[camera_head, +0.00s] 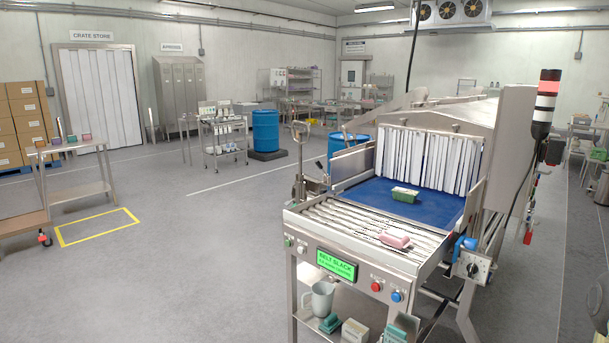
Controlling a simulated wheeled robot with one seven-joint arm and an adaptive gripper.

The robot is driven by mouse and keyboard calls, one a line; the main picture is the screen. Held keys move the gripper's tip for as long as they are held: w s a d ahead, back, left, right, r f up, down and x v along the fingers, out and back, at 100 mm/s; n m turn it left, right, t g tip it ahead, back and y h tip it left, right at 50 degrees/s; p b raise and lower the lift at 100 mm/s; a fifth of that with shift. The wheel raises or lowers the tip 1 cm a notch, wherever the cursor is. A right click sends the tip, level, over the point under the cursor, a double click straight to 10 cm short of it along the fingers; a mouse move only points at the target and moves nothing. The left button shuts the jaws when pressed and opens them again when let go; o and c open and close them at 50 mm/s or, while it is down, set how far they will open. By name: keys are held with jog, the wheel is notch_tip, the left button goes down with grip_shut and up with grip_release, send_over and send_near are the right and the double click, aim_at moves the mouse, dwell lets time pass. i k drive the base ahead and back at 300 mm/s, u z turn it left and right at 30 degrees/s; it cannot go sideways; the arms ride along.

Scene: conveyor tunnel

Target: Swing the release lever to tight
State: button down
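The conveyor machine (445,280) stands at the right, with a tunnel hung with white strip curtains (430,158). Its green display (337,266) reads "BELT SLACK", with a smaller line I cannot read. A blue-handled part (464,246), which looks like the release lever, sits at the front right corner of the machine. Just below it is a metal plate with a dark knob (473,268). Any position marks there are too small to read. The blue belt (375,192) carries a green-and-white pack (404,194). My gripper is not in view.
A pink item (394,240) lies on the front rollers. A red button (376,286) and blue button (396,296) are on the front panel. A jug (321,300) and boxes stand on the shelf below. Open floor (190,260) lies left, with a yellow-marked rectangle (97,227).

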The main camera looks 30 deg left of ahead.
aim_at(317, 162)
jog(key=k, duration=0.1)
jog(key=u, duration=1)
